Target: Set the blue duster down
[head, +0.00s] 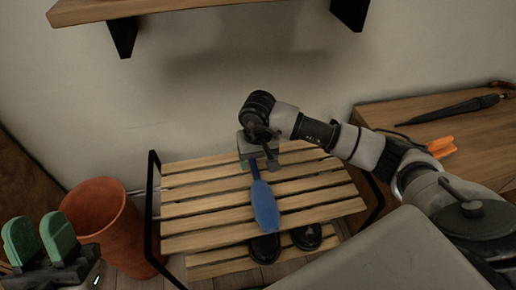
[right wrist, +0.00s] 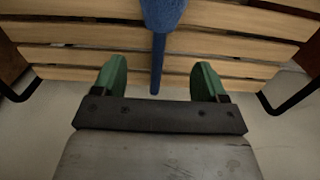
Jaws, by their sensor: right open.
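The blue duster (head: 264,207) lies on the top slats of the wooden rack (head: 190,212), its thick end toward the front and its thin handle toward the wall. My right gripper (head: 261,166) is over the handle end at the back of the rack. In the right wrist view the duster (right wrist: 161,14) has its handle between the two green fingers of my right gripper (right wrist: 157,82), which are apart with a gap on each side. My left gripper (head: 40,240) is at the lower left of the head view, its green fingers apart, with nothing seen between them.
A terracotta pot (head: 105,217) stands left of the rack. Dark shoes (head: 264,248) sit on the lower shelf. A wooden table (head: 440,130) at the right holds a black umbrella (head: 455,107) and an orange object (head: 441,146). A wall shelf (head: 130,8) is above.

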